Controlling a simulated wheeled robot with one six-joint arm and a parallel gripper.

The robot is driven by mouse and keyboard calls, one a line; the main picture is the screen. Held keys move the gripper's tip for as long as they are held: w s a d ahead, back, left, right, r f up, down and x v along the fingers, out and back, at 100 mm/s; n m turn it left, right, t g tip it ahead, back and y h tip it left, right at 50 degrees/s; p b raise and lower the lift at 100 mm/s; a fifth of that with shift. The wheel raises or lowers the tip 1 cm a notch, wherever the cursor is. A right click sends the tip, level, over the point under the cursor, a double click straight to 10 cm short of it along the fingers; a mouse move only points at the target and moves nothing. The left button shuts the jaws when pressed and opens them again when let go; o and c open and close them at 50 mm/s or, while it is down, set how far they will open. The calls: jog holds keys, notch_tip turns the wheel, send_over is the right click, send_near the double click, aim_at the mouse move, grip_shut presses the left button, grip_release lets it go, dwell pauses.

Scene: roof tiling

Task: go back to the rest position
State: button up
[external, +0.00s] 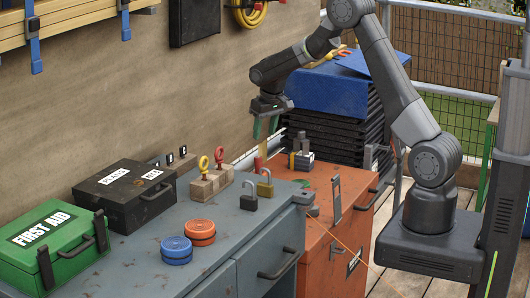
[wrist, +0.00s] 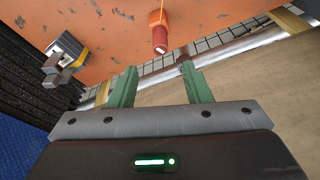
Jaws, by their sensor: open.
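My gripper (external: 264,126) hangs fingers-down in the external view, near the wall and above the back of the orange cabinet (external: 322,190). In the wrist view its two green fingers (wrist: 160,86) stand wide apart with nothing between them. A red-orange cylindrical item (wrist: 158,32) shows beyond the fingertips, apart from them. The arm is bent and stretched out to the left from its base at the right.
A small grey-and-yellow device (external: 301,158) stands on the cabinet. The grey bench (external: 130,258) holds a green first aid box (external: 50,246), a black box (external: 125,194), a wooden block (external: 211,184), padlocks (external: 249,203) and orange discs (external: 201,232).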

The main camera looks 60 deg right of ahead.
aim_at(259, 158)
dwell(0.4)
jog(key=x, duration=1.2)
jog(key=shift+f, duration=0.25)
jog(key=shift+w+v, duration=0.25)
jog(key=shift+v, duration=0.85)
jog(key=shift+d+r, duration=0.15)
jog(key=shift+r, duration=0.35)
jog(key=shift+s+f, duration=0.1)
